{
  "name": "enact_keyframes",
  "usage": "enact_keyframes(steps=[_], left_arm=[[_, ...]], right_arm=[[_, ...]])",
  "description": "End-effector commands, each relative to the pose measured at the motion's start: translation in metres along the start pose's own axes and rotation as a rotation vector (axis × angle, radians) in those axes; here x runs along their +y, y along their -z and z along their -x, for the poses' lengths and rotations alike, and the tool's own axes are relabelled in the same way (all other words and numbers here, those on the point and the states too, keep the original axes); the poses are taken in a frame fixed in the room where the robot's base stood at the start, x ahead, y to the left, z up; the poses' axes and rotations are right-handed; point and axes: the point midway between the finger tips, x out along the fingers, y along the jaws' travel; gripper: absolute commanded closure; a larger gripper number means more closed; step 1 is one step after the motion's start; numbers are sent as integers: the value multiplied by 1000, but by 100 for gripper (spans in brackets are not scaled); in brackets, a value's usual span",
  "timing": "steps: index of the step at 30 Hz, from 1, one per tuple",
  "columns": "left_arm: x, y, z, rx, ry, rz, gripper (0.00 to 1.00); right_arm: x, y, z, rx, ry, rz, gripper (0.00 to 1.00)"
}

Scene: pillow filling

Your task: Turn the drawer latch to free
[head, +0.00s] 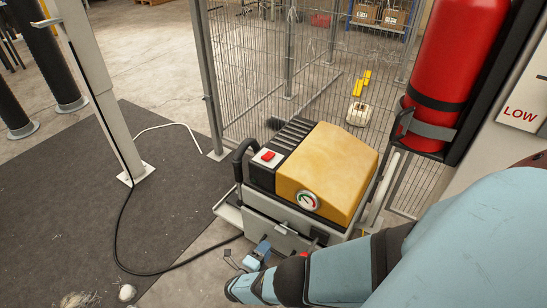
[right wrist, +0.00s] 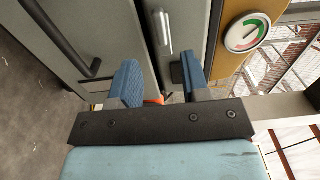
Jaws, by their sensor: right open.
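A grey machine front with panels shows close up in the right wrist view. A small silver upright lever (right wrist: 163,32) on it looks like the drawer latch, though I cannot be sure. My right gripper (right wrist: 160,84) is open, its two blue fingers pointing at the panels below the lever, with nothing clearly held between them. A small orange-red part (right wrist: 156,101) shows low between the fingers, partly hidden. In the head view my right gripper (head: 254,253) is low at the front of the machine (head: 268,212). My left gripper is out of view.
A black bar handle (right wrist: 62,42) is at the wrist view's left, a gauge (right wrist: 247,33) at its right. The machine has a yellow cover (head: 330,165) and red switch (head: 267,156). A red fire extinguisher (head: 458,55) hangs right. A black cable (head: 118,225) crosses the mat.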

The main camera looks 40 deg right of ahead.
Motion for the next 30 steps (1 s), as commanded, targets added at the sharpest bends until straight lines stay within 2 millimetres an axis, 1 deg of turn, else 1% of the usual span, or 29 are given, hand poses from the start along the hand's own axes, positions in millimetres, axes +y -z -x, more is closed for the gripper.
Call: enact_keyframes(steps=[1,3,6,9,30], left_arm=[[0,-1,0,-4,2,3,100],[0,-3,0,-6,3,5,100],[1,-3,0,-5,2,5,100],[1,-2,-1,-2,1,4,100],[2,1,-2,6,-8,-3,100]], right_arm=[[0,0,10,0,-1,0,57],[0,0,22,0,-2,0,57],[0,0,32,1,0,0,57],[0,0,37,1,0,0,57],[0,0,39,1,0,0,57]])
